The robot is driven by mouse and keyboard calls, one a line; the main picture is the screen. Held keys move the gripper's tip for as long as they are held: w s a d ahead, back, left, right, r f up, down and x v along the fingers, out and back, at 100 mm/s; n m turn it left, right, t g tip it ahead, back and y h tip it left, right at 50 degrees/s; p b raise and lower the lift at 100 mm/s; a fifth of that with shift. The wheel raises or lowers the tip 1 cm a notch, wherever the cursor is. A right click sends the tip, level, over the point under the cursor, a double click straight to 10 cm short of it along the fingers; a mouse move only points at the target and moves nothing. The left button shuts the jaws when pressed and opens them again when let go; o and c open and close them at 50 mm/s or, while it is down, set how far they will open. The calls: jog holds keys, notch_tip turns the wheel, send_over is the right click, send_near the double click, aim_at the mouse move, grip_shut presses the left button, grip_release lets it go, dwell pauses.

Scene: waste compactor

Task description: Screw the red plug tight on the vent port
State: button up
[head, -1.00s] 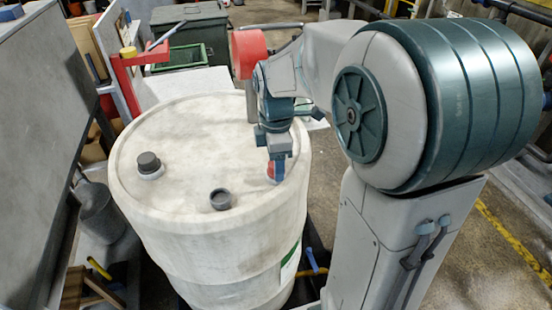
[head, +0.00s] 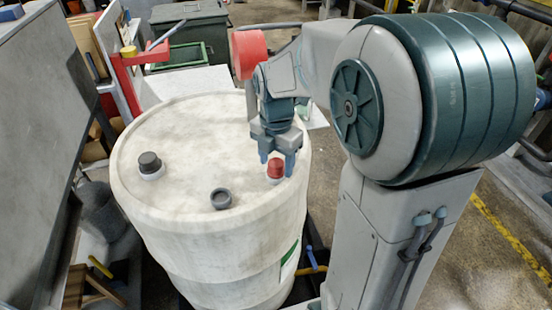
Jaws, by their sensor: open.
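The red plug (head: 275,168) sits upright on a pale collar near the right edge of the top of the large white drum (head: 190,118). I take that collar to be the vent port; how deep the plug is seated cannot be told. My gripper (head: 278,162) is open, pointing down, with its blue fingertips just above and around the red plug in the picture. No hold on the plug shows. A dark grey capped port (head: 149,164) is at the drum top's left, and a dark open-looking port (head: 221,198) is near its front edge.
A grey panel (head: 50,110) stands close on the left. A red bracket (head: 135,62) and a dark green bin (head: 190,25) are behind the drum. Open floor (head: 480,250) with a yellow line lies at the right.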

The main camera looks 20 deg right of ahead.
jog(key=n, duration=0.4)
jog(key=shift+p, duration=0.3)
jog(key=n, duration=0.4)
jog(key=c, duration=1.1)
jog(key=m, duration=0.5)
jog(key=m, duration=0.5)
